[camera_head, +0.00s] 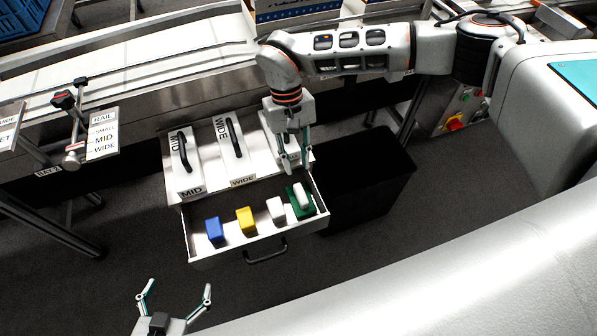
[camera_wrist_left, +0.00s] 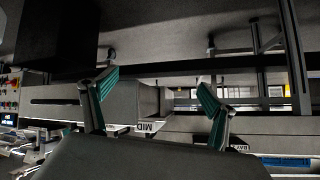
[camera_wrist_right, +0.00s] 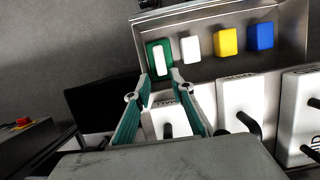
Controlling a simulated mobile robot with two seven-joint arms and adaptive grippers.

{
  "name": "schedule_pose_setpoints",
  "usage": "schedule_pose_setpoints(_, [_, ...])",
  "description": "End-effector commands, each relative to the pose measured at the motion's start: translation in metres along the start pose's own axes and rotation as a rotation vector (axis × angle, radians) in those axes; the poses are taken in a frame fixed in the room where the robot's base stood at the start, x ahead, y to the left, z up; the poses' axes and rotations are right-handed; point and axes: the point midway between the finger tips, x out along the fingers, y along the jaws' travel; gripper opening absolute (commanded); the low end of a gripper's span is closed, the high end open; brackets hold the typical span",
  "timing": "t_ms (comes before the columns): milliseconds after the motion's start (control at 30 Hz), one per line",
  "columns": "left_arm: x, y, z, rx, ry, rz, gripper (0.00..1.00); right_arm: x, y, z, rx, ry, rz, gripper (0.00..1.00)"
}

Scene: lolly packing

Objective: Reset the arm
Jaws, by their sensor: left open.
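My left gripper (camera_head: 175,297) is open and empty at the bottom of the head view, apart from the drawer. Its spread fingers also show in the left wrist view (camera_wrist_left: 157,85). My right gripper (camera_head: 294,168) points down at the back right of the open drawer (camera_head: 222,252). Its fingers are partly apart with nothing between them in the right wrist view (camera_wrist_right: 159,80). In the drawer, a green block with a white piece on it (camera_head: 300,198) is closest to the right gripper. A white block (camera_head: 276,210), a yellow block (camera_head: 245,220) and a blue block (camera_head: 213,230) stand beside it.
White panels with black handles, marked MID (camera_head: 186,175) and WIDE (camera_head: 233,150), lie behind the drawer. A black bin (camera_head: 375,180) stands to its right. A stand with a RAIL label (camera_head: 103,132) is at left. The floor in front of the drawer is clear.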

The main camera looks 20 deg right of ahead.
Motion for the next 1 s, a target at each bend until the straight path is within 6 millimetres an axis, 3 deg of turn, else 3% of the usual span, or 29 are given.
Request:
schedule_pose_setpoints(167, [0.0,0.0,-0.001,-0.002,0.001,0.0,0.86,-0.009,0.0,0.0,0.0,0.0,0.001,0.23])
schedule_pose_setpoints(733, [0.0,0.0,0.0,-0.002,0.001,0.0,0.86,-0.007,-0.004,0.002,-0.002,-0.003,-0.01,0.23])
schedule_pose_setpoints(867, [0.0,0.0,0.0,-0.002,0.001,0.001,0.86,0.007,-0.036,0.015,-0.007,-0.024,-0.097,0.23])
schedule_pose_setpoints(1000, [0.0,0.0,0.0,-0.001,0.001,0.001,0.86,0.023,-0.111,0.051,0.013,-0.085,-0.316,0.23])
